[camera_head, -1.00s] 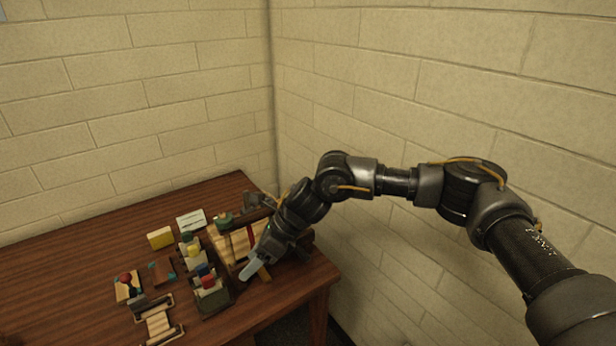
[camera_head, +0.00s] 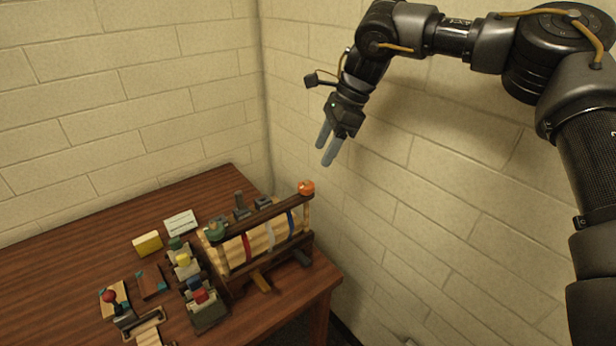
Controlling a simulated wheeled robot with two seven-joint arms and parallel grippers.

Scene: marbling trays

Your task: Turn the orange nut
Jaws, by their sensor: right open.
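The orange nut (camera_head: 306,187) sits on top of the right end of a dark wooden frame (camera_head: 262,219) on the table. My right gripper (camera_head: 325,155) hangs in the air above the nut and slightly to its right in the picture. Its two grey fingers point down and are apart, with nothing between them. It does not touch the nut or the frame. My left gripper is not in view.
A green nut (camera_head: 215,230) sits at the frame's left end. A rack with coloured bottles (camera_head: 205,311), a yellow block (camera_head: 147,243), a white card (camera_head: 181,222) and a red-knobbed tool (camera_head: 111,297) stand on the wooden table (camera_head: 50,275). Brick walls stand behind and to the right.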

